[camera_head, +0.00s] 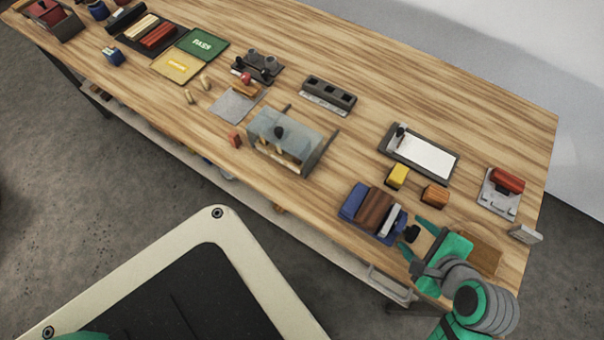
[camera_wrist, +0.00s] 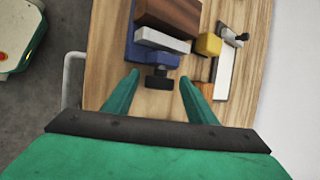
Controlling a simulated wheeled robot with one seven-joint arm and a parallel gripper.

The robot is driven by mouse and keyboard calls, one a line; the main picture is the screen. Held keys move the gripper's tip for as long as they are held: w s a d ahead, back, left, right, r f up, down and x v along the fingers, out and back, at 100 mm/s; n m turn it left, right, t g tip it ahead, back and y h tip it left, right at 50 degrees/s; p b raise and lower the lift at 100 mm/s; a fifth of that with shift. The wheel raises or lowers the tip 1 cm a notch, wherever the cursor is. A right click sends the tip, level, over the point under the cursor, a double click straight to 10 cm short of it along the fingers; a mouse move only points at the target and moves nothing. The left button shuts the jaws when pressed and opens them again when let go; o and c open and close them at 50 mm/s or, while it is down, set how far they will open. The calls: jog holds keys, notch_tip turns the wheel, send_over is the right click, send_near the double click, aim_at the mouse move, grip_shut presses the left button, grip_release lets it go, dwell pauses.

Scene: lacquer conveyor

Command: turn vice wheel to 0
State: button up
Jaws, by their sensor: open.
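The blue vice (camera_head: 353,206) stands near the front edge of the bench at the right, with a brown wooden block (camera_head: 374,207) and a light grey jaw (camera_head: 391,219) on it. Its black wheel (camera_head: 411,233) sticks out on the side facing my gripper. My gripper (camera_head: 413,238) is open, its green fingers close to the wheel. In the wrist view the wheel (camera_wrist: 159,82) lies ahead of and between the two open fingertips (camera_wrist: 158,78). I cannot tell whether either finger touches it. No wheel marking is readable.
A yellow block (camera_head: 397,176) and an orange-brown block (camera_head: 435,195) stand behind the vice. A framed white board (camera_head: 421,160) and a grey fixture with a red part (camera_head: 508,181) are farther back. A wooden board (camera_head: 484,259) lies beside my gripper.

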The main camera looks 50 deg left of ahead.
jog(key=shift+w+a+g, duration=0.1)
jog(key=shift+w+g, duration=0.05)
jog(key=shift+g, duration=0.45)
